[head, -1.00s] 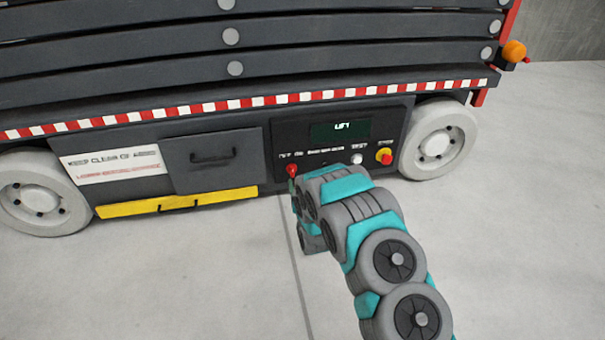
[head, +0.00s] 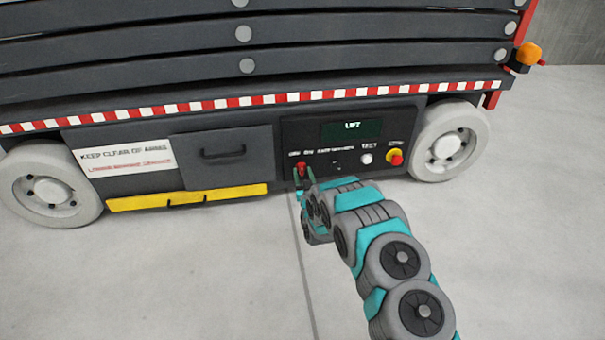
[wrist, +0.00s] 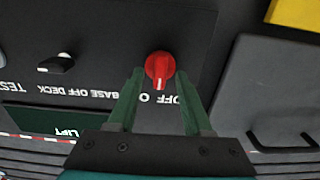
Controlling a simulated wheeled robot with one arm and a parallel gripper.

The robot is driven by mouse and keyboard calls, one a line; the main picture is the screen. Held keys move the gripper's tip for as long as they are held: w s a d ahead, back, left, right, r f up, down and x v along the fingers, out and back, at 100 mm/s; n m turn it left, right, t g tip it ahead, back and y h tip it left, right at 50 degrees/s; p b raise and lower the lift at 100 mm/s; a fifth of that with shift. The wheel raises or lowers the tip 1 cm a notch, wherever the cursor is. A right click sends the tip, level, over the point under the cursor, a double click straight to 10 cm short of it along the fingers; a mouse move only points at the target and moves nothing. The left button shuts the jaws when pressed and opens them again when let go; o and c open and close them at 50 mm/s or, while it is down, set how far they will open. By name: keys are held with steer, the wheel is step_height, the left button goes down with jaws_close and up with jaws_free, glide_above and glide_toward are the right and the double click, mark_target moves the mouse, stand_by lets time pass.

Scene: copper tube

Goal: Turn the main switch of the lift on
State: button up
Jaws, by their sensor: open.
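The lift's control panel (head: 352,135) has a lit "LIFT" display. The red main switch (head: 302,167) sits at the panel's lower left. In the wrist view the red knob (wrist: 160,66) shows a white mark pointing down in the picture, toward the lettering that includes "OFF". My gripper (wrist: 158,85) is open, its two green fingers on either side of the knob's lower part, with a visible gap on both sides. In the head view my gripper (head: 306,177) is just in front of the switch. I cannot tell how deep the fingers reach.
A black selector (wrist: 57,63) is beside the switch. A white button (head: 366,158) and a red emergency stop (head: 395,157) on yellow are farther right. A drawer front (head: 222,156) with a handle and a yellow bar (head: 187,197) are to the left.

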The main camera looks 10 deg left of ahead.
steer(key=shift+w+a+f, duration=0.1)
steer(key=shift+w, duration=0.25)
steer(key=shift+c, duration=0.3)
jaws_close()
